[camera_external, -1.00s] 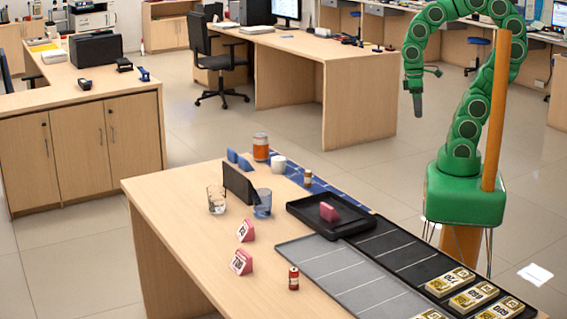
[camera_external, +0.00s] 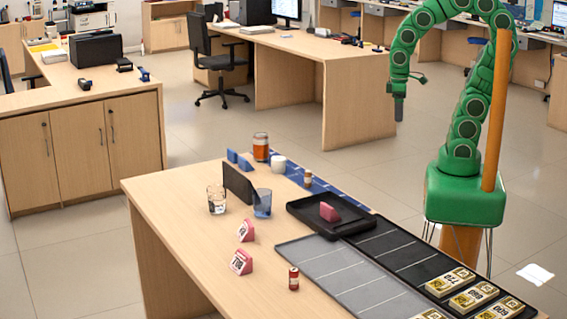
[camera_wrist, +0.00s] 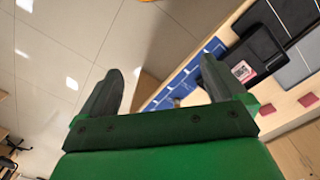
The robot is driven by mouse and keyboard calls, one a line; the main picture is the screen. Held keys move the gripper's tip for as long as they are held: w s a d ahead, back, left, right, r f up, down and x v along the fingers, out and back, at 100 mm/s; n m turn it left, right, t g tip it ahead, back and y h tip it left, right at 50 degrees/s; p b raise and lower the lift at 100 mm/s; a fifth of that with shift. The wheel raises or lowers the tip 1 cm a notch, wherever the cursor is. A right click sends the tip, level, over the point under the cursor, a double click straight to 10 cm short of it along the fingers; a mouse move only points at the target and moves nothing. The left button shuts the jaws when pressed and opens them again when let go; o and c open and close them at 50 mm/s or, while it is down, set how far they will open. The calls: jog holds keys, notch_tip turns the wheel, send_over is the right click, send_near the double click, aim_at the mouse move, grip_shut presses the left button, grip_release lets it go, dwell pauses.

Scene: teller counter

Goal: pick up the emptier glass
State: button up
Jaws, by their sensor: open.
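A clear glass (camera_external: 217,201) stands upright on the wooden counter, left of a dark upright panel. A blue-tinted glass (camera_external: 262,204) stands just right of that panel. I cannot tell for sure how full either glass is. My gripper (camera_external: 399,108) hangs in the air beyond the counter's right side, far from both glasses, fingers pointing down. In the wrist view my gripper (camera_wrist: 160,85) shows two dark fingers spread apart with nothing between them. I cannot make out the glasses in the wrist view.
The dark panel (camera_external: 239,184) stands between the glasses. Behind are an orange jar (camera_external: 261,150), a white cup (camera_external: 278,164) and a small bottle (camera_external: 307,178). A black tray (camera_external: 301,208) holds a pink block (camera_external: 329,212). Pink signs (camera_external: 242,262) stand in front.

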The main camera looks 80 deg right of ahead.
jog(key=w+a+f+n+t, duration=0.1)
jog(key=w+f+t, duration=0.15)
jog(key=w, duration=0.55)
jog(key=w+a+f+n+t, duration=0.1)
jog(key=w+f, duration=0.3)
jog(key=w, duration=0.4)
jog(key=n+t+y, duration=0.4)
jog(key=t+y, duration=0.4)
jog(key=t, duration=0.1)
send_near(254, 199)
jog(key=shift+w+d+f+g, duration=0.1)
jog(key=shift+w+d+g, duration=0.05)
jog(key=shift+w, duration=0.2)
jog(key=shift+w+d+f+g, duration=0.1)
jog(key=shift+w+d, duration=0.1)
jog(key=shift+w, duration=0.1)
jog(key=shift+x, duration=3.9)
jog(key=c, duration=1.2)
